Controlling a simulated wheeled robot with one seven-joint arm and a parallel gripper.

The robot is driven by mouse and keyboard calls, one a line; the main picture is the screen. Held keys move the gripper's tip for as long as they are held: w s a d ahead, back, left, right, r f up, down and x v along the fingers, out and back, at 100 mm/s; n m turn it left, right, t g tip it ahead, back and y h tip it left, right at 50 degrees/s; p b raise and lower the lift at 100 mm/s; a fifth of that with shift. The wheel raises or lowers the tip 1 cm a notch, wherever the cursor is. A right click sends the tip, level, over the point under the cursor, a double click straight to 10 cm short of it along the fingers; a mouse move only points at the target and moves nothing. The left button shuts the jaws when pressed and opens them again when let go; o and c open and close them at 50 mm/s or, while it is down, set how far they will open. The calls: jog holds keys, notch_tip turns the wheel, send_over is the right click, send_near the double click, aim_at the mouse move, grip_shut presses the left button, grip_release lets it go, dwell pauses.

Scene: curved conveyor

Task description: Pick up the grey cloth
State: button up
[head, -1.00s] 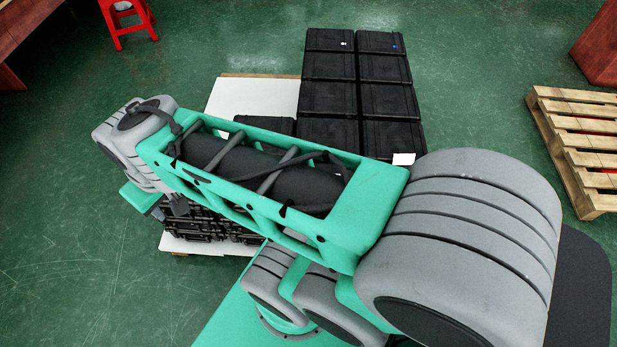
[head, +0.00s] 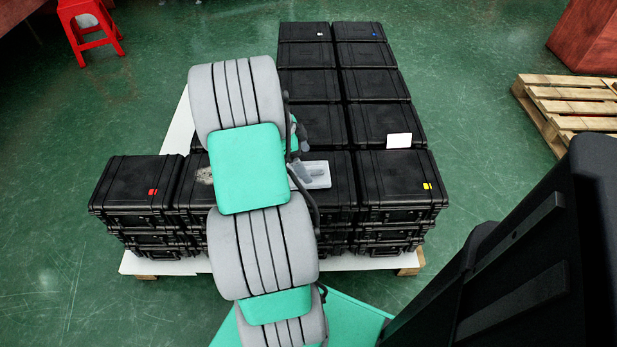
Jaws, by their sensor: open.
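A small mottled grey patch (head: 205,175), which looks like the grey cloth, lies on top of a black case at the front of the stack. My arm covers its right side, so its full shape is hidden. My gripper (head: 301,168) shows only in part, to the right of my arm, low over the front cases. It is open, and I see nothing held in it. It is apart from the grey patch, to its right, with my arm links between them in the picture. A shallow pale tray (head: 315,174) sits right beside the gripper's fingers.
Black cases (head: 376,122) stand stacked in rows on a white-topped pallet (head: 290,262). A white card (head: 399,140) lies on one case. A wooden pallet (head: 575,95) is at the right, a red stool (head: 88,25) at the upper left.

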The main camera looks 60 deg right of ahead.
aim_at(308, 167)
jog(key=b+x, duration=0.1)
jog(key=x, duration=0.3)
jog(key=shift+w+f, duration=0.15)
jog(key=shift+f, duration=0.05)
jog(key=shift+a, duration=0.1)
jog(key=shift+f, duration=0.25)
jog(key=c, duration=1.1)
